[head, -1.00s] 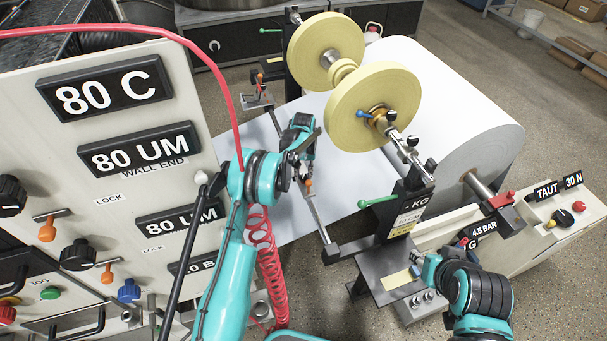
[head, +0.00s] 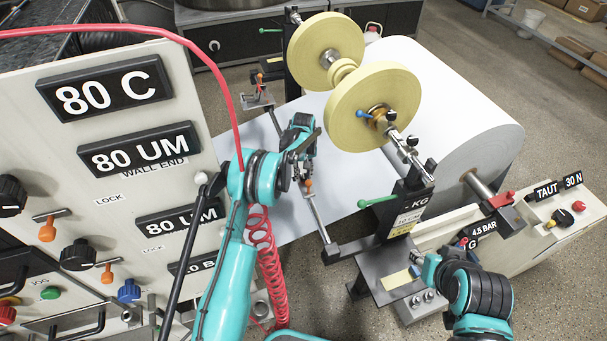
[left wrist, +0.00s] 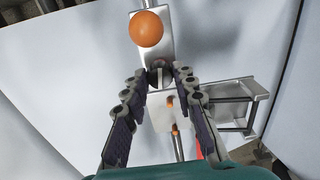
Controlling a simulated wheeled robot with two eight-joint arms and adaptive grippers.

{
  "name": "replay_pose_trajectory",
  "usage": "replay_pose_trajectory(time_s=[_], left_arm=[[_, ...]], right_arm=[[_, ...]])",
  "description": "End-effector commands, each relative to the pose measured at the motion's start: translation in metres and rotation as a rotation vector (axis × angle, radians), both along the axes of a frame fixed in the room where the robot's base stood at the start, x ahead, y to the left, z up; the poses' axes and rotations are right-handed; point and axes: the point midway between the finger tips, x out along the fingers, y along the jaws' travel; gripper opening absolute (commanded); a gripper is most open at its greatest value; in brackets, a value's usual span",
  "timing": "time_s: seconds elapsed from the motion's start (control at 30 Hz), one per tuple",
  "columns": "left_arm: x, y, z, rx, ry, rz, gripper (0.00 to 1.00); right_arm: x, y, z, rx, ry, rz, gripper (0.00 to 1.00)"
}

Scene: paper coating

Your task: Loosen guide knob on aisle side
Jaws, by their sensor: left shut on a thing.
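In the left wrist view my left gripper (left wrist: 161,76) has its two fingers on either side of a small grey metal knob (left wrist: 160,77) at the guide, and is shut on it. An orange ball (left wrist: 146,28) sits on a silver bracket just beyond the fingertips. In the head view my left gripper (head: 302,150) is over the white web by the silver guide bar (head: 317,215), and its fingers hide the held knob. An orange knob (head: 308,183) shows below it.
Two yellow rolls (head: 372,105) on a shaft stand beyond the guide, before a large white paper roll (head: 470,115). The control panel (head: 120,200) and a red hose (head: 232,100) are at the left.

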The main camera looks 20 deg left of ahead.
Motion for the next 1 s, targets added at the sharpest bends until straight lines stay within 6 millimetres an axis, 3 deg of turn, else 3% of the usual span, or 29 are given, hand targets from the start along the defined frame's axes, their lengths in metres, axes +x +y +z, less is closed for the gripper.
replay_pose_trajectory(time_s=[0.2,0.23,0.27,0.67,1.0], left_arm=[[0.0,0.0,0.0,0.0,0.0,-0.001,0.0],[0.0,0.0,0.0,0.0,0.0,-0.001,0.29],[0.0,0.0,0.0,0.0,0.0,-0.001,0.36],[0.0,0.0,0.008,0.0,0.0,-0.001,0.36],[0.0,0.0,0.076,0.0,0.0,-0.001,0.36]], right_arm=[[0.0,0.0,0.0,0.0,0.0,0.0,0.4],[0.0,0.0,0.0,0.0,0.0,0.0,0.4],[0.0,0.0,0.0,0.0,0.0,0.0,0.4],[0.0,0.0,0.0,0.0,0.0,0.0,0.4],[0.0,0.0,0.0,0.0,0.0,0.0,0.4]])
